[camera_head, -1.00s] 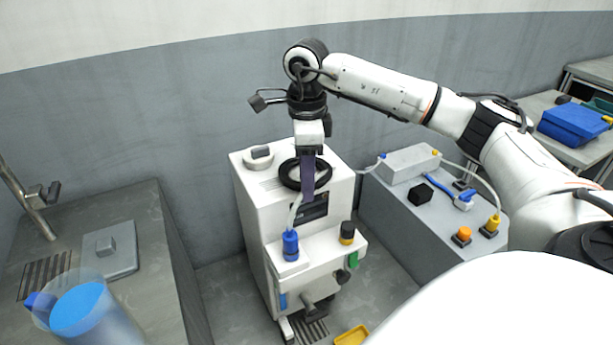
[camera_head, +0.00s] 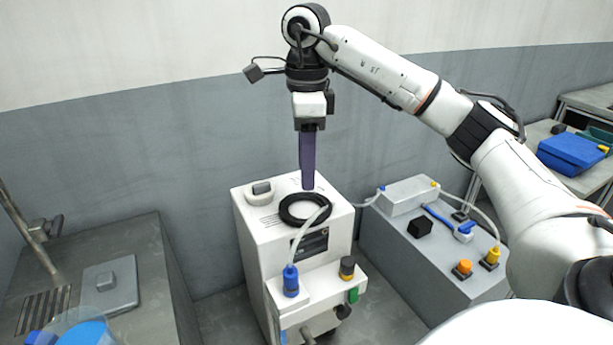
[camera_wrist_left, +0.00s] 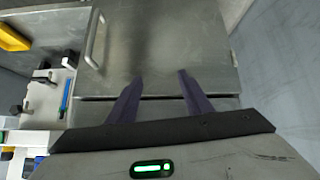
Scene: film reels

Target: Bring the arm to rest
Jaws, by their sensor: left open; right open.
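My right gripper (camera_head: 307,184) hangs from the arm that comes in from the right in the head view. Its purple fingers point down above the white machine (camera_head: 262,235) and its black ring (camera_head: 304,208). The fingers appear edge-on, and nothing shows between them. My left gripper (camera_wrist_left: 158,80) shows in the left wrist view, with its two purple fingers spread apart and nothing between them. It faces a grey metal surface with a bar handle (camera_wrist_left: 95,38). The left arm is not in the head view.
A grey bench (camera_head: 135,250) with a flat grey plate (camera_head: 110,282) and a blue-filled clear vessel (camera_head: 82,333) is at the left. A blue case (camera_head: 570,153) sits farther right.

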